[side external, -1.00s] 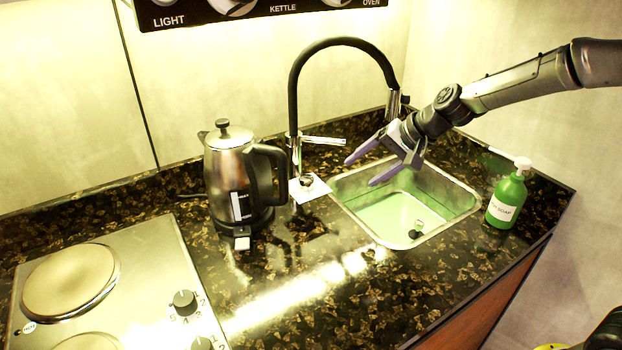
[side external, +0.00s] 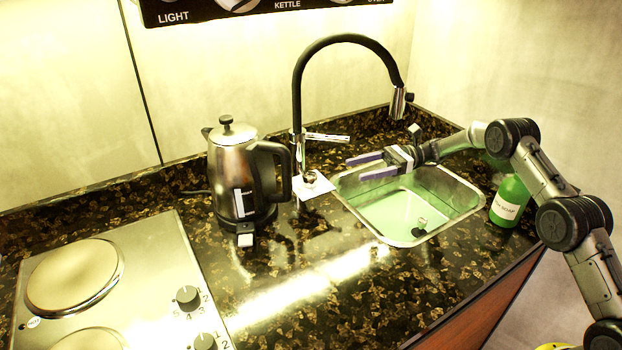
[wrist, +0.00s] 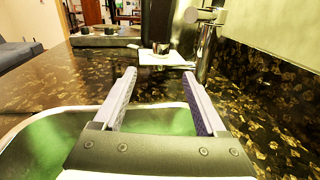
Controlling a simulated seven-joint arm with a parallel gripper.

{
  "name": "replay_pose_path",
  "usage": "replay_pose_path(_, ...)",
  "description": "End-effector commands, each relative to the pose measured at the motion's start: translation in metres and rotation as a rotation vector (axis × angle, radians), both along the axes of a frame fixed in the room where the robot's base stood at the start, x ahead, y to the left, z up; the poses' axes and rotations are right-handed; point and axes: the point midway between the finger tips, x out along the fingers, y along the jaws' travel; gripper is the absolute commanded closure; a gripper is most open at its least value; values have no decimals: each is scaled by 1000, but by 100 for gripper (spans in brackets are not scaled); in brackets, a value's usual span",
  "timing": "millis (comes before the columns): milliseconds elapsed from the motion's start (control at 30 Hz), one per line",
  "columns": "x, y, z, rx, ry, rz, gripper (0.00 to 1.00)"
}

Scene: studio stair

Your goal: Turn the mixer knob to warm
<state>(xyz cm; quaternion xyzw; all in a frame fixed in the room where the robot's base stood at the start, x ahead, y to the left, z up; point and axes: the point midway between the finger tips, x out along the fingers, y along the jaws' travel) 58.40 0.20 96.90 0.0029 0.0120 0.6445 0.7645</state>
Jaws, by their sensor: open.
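The mixer knob (side external: 310,178) is a small dark and metallic knob on a white square plate (side external: 318,190) beside the faucet base. In the wrist view the knob (wrist: 161,49) stands ahead of my fingers, near the middle. My gripper (side external: 355,169) is open, empty and roughly level over the left part of the sink, with its purple-padded fingers pointing left toward the knob. In the wrist view my gripper (wrist: 158,76) has its fingers on either side of the line to the knob, apart from it. The plate's markings are too small to read.
The black faucet (side external: 298,100) with its side lever (side external: 328,138) rises behind the knob. A steel kettle (side external: 236,175) stands left of it. The sink (side external: 400,235) lies below my gripper. A green soap bottle (side external: 508,205) is close to my arm. Counter in front is clear.

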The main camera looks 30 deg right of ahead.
Motion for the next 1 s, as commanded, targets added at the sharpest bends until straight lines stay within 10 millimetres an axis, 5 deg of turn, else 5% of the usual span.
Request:
replay_pose_path(167, 4, 7, 2, 14, -24, 2, 26)
replay_pose_path(700, 19, 103, 2, 11, -22, 4, 26)
replay_pose_path(1000, 25, 132, 2, 12, -22, 1, 26)
